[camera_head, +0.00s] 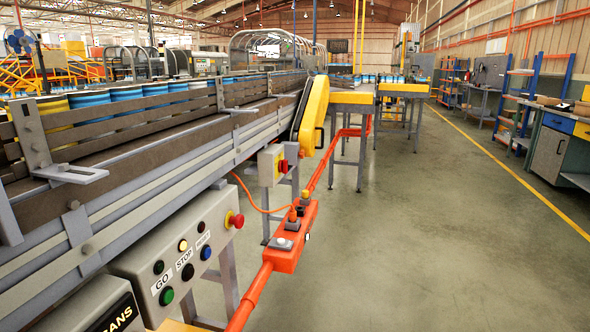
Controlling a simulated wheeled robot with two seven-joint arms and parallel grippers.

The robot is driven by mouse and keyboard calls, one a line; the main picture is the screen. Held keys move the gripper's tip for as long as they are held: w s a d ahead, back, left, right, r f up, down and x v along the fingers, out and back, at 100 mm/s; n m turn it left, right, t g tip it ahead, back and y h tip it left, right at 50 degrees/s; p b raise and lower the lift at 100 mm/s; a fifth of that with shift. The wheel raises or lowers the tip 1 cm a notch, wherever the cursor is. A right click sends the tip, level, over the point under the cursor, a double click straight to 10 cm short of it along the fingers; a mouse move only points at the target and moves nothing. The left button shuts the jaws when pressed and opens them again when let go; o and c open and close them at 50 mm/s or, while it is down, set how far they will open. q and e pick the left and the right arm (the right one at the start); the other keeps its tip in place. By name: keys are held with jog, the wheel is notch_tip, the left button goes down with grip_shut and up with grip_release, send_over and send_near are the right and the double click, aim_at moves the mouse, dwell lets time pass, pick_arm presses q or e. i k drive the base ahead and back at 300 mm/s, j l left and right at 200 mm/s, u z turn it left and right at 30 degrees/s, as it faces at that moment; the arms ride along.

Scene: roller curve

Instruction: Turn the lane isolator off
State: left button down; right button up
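A small grey and yellow box (268,166) with a red knob (283,166) on its right side is mounted below the conveyor's side rail, near the middle of the head view. It looks like the lane isolator, but no readable label confirms this. The knob is seen from the side, and I cannot tell which position it is in. Neither of my grippers is in view.
A control panel (148,266) with GO and STOP buttons and a red mushroom button (234,219) stands lower left. An orange box (291,243) on an orange conduit runs beside the conveyor (150,150), which carries blue-topped cans. The floor (430,230) at right is clear.

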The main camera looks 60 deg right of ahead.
aim_at(283, 167)
jog(key=z, duration=2)
jog(key=i+l+u, duration=0.1)
jog(key=l, duration=0.2)
jog(key=i+l+u, duration=0.1)
jog(key=l, duration=0.2)
jog(key=i+l+u, duration=0.2)
jog(key=l, duration=0.4)
jog(key=i+l+u, duration=0.3)
jog(key=i+l, duration=0.3)
jog(key=i+l+u, duration=0.3)
jog(key=i+l, duration=0.2)
jog(key=l, duration=0.2)
jog(key=i+l+u, duration=0.15)
jog(key=l, duration=0.25)
jog(key=i+l+u, duration=0.15)
jog(key=i+l, duration=0.15)
jog(key=l, duration=0.1)
